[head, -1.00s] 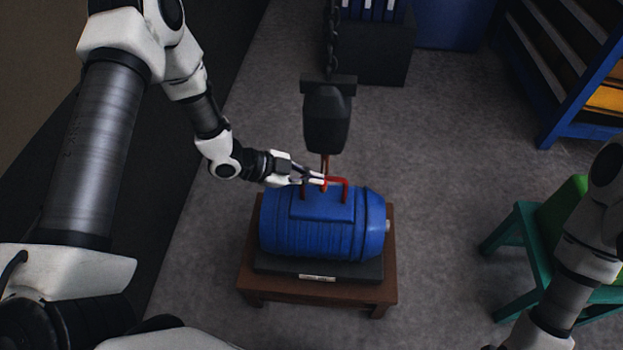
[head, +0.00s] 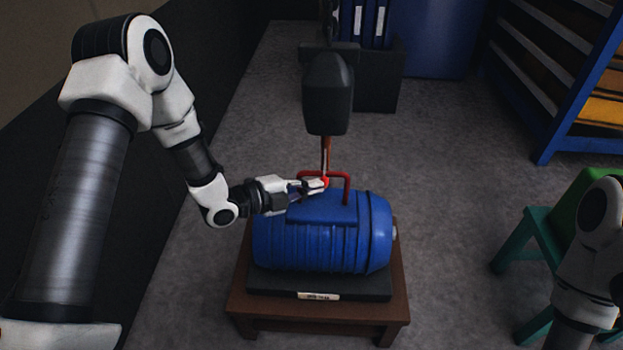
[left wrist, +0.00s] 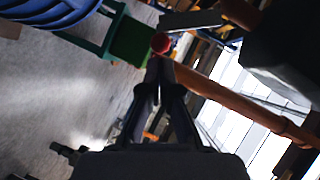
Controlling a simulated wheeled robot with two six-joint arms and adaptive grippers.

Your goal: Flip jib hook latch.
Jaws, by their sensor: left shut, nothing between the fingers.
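The jib's dark hook block (head: 328,95) hangs above the blue motor-like casting (head: 322,240). A thin orange-brown hook shank (head: 326,152) comes down from it to the red lifting handle (head: 348,186) on the casting. The shank also crosses the left wrist view (left wrist: 225,100). My left gripper (head: 322,185) is shut and empty at the hook's lower end, beside the red handle. In the left wrist view a red ball-like tip (left wrist: 161,43) shows right at the closed fingertips (left wrist: 160,65); I cannot tell if they touch. The latch itself is not clear. My right gripper is out of view.
The casting sits on a dark base on a low brown wooden stand (head: 318,312). A green chair (head: 545,240) stands at the right, a blue shelf rack (head: 570,110) behind it. A dark box (head: 380,80) stands at the back. Grey floor (head: 440,170) is open between.

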